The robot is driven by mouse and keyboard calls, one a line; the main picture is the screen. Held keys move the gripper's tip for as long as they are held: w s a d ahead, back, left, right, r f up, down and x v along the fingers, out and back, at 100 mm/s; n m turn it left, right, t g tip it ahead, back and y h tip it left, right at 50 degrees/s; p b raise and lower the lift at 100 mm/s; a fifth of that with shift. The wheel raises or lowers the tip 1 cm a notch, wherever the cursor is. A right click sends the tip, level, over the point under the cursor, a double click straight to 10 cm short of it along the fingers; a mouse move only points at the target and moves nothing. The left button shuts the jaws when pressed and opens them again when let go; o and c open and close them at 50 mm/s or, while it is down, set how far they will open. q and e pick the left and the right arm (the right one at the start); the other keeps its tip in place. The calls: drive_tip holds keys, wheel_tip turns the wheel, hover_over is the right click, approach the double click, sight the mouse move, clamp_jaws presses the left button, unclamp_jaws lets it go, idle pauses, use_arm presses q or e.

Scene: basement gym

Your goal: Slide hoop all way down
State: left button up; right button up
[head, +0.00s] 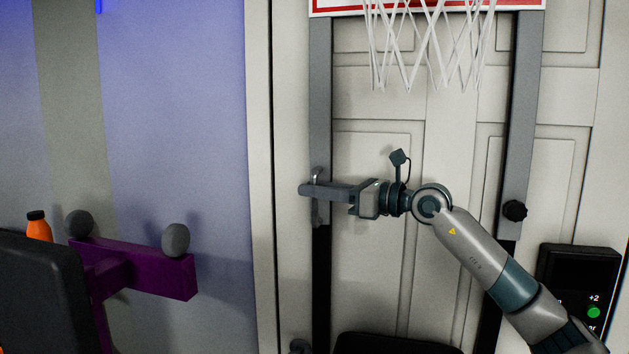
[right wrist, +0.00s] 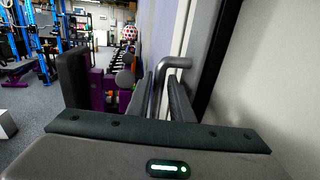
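The basketball hoop shows only its white net (head: 425,45) and the red-edged bottom of its backboard (head: 430,6), at the top of the head view. It hangs between two grey side rails (head: 320,90), whose lower ends meet black rails (head: 321,290). A bent grey handle (head: 317,174) sits on the left rail and also shows in the right wrist view (right wrist: 173,62). My right gripper (head: 312,189) reaches across from the right with its fingers close together around the handle. Finger contact is partly hidden. My left gripper is out of view.
A black knob (head: 514,210) is on the right rail. A black scoreboard box (head: 580,285) is at lower right. A purple rack arm (head: 135,268), grey rollers and an orange bottle (head: 39,227) stand at left. A pale panelled door (head: 375,240) is behind the rails.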

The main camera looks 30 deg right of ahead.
drive_tip(key=shift+w+a, duration=0.15)
drive_tip(key=shift+w, duration=0.05)
drive_tip(key=shift+c, duration=0.7)
clamp_jaws()
drive_tip(key=shift+f, duration=0.1)
